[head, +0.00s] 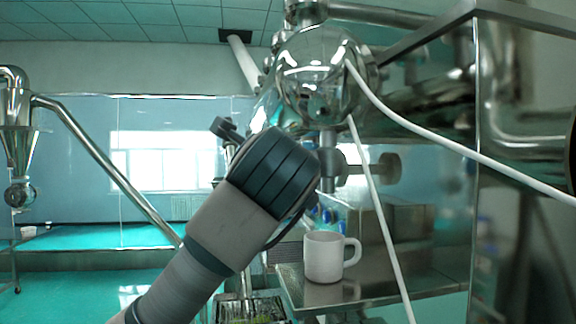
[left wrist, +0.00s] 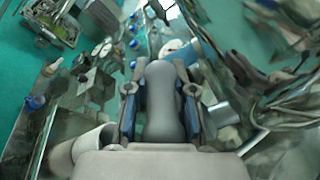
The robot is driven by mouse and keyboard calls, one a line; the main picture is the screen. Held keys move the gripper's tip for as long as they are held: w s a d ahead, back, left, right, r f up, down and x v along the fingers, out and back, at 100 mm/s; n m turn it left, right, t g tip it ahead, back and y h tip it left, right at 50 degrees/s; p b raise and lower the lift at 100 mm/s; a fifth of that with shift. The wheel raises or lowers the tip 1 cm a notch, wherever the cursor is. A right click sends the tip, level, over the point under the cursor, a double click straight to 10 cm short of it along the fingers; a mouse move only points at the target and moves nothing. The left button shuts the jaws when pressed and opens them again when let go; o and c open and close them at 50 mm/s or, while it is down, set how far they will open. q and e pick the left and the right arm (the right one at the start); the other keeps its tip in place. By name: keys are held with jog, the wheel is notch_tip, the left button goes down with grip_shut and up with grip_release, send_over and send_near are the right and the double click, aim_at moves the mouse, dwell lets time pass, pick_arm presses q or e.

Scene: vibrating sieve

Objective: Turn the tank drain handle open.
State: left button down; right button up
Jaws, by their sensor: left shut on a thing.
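The shiny round metal tank (head: 318,85) hangs at the upper middle of the head view, with a metal outlet pipe (head: 329,176) below it. My left arm comes in from the lower left, and its dark wrist covers the area in front of the outlet; its fingers are hidden there. In the left wrist view my left gripper (left wrist: 161,90) has its two blue-padded fingers on either side of a smooth grey handle (left wrist: 165,118), shut on it. How far the handle is turned cannot be told. My right gripper is not in view.
A white mug (head: 324,258) stands on a metal shelf (head: 373,290) right of my arm; it also shows in the left wrist view (left wrist: 88,150). White hoses (head: 447,142) run down from the tank. A steel frame post (head: 475,150) stands at right. Open floor (head: 60,285) lies at left.

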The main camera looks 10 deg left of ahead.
pick_arm(q)
jog(key=shift+d+r+m+t+b, duration=0.1)
jog(key=shift+m+t+b, duration=0.6)
jog(key=shift+t+b, duration=1.75)
jog(key=b, duration=0.3)
jog(key=shift+d+r+m+t, duration=0.1)
jog(key=shift+r+m+t, duration=0.05)
jog(key=shift+m+t, duration=0.15)
jog(key=shift+s+r+m+t+h+b, duration=0.2)
jog(key=shift+r+m+t+h+b, duration=0.1)
jog(key=shift+t+h+b, duration=0.25)
jog(key=c, duration=1)
grip_release()
jog(key=shift+s+r, duration=0.1)
